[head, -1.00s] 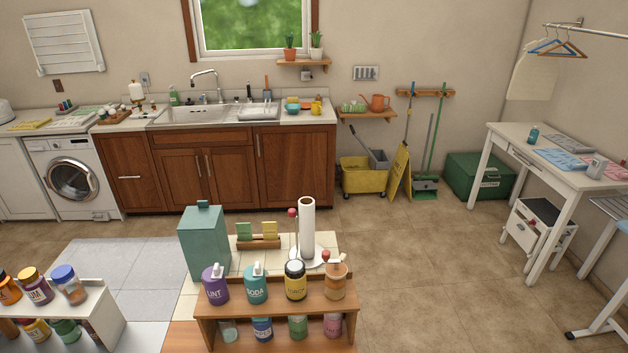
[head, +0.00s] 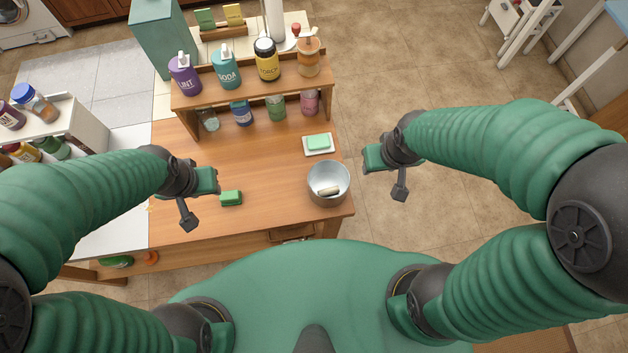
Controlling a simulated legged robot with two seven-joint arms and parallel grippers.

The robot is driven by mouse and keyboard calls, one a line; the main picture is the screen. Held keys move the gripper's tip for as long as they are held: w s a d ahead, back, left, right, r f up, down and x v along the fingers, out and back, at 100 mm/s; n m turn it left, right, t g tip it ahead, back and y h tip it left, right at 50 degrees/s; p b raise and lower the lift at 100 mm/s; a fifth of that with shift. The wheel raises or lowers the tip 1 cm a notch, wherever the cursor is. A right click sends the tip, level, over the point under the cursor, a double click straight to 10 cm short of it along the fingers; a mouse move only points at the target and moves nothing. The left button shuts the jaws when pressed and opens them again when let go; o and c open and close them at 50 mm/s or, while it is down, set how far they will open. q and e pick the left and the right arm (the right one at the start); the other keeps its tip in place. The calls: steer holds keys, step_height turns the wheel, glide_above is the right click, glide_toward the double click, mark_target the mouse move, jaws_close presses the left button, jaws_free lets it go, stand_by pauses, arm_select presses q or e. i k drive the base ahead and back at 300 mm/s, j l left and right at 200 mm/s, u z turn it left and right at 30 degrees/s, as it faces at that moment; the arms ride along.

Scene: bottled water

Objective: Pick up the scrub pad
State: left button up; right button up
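The scrub pad (head: 231,198) looks like a small green block, lying flat on the wooden table, left of the middle. My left gripper (head: 203,202) is just left of the pad, apparently above the table. Its fingers are spread and nothing is between them. My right gripper (head: 385,179) is off the table's right edge, over the floor, with its fingers spread and empty. It is far to the right of the pad.
A metal bowl (head: 328,184) holding a pale object stands at the table's right edge. Behind it is a light green bar on a white dish (head: 318,152). A wooden shelf (head: 240,85) with several jars spans the back. A white rack (head: 88,125) stands left.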

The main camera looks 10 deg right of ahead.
mark_target(233, 198)
steer(key=j+u, duration=0.6)
steer(key=u, duration=0.15)
steer(key=j+u, duration=0.35)
